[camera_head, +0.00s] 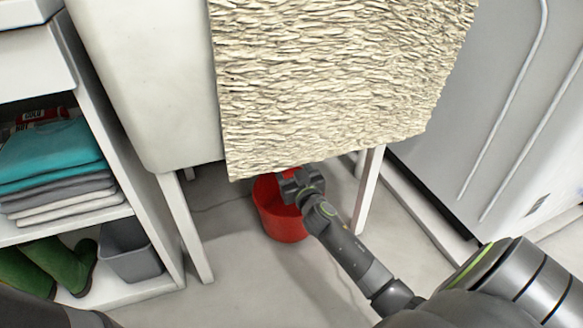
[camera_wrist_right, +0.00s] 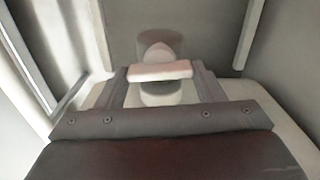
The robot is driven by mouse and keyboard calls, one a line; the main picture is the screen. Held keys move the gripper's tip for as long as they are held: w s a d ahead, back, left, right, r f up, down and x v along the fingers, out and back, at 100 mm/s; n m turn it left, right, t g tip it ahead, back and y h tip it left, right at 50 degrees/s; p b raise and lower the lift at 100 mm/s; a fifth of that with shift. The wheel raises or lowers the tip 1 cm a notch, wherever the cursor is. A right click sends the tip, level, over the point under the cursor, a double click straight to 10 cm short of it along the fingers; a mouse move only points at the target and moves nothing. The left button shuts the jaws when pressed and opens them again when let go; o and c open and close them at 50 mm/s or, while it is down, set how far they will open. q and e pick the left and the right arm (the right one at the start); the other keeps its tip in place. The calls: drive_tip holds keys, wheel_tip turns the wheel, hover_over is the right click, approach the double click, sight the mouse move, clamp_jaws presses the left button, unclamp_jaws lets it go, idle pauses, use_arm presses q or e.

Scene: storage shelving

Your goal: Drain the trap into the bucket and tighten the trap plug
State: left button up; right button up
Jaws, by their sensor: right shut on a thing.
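The red bucket (camera_head: 279,224) stands on the floor under the basin, behind my right gripper in the head view. My right gripper (camera_head: 291,184) reaches in over the bucket's rim, under the hanging towel's lower edge. In the right wrist view, my right gripper (camera_wrist_right: 161,80) is shut on the pale trap plug (camera_wrist_right: 160,71), with one finger at each end of its crossbar. A rounded grey-white trap part (camera_wrist_right: 159,45) shows just behind the plug. In the head view the trap and plug are hidden. My left gripper is out of view.
A textured cream towel (camera_head: 330,80) hangs over the front of the white basin (camera_head: 150,90). Basin legs (camera_head: 184,225) flank the bucket. Shelves with folded towels (camera_head: 55,155) stand left, a white appliance (camera_head: 480,120) right. The floor in front is clear.

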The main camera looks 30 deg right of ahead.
drive_tip(key=shift+a+f+n+p, duration=0.1)
drive_tip(key=shift+n+p, duration=0.55)
drive_tip(key=shift+n, duration=3.1)
drive_tip(key=shift+a+n+p, duration=0.1)
drive_tip(key=shift+n+p, duration=0.5)
drive_tip(key=shift+n, duration=3.15)
drive_tip(key=o, duration=1)
drive_tip(key=shift+w, duration=0.1)
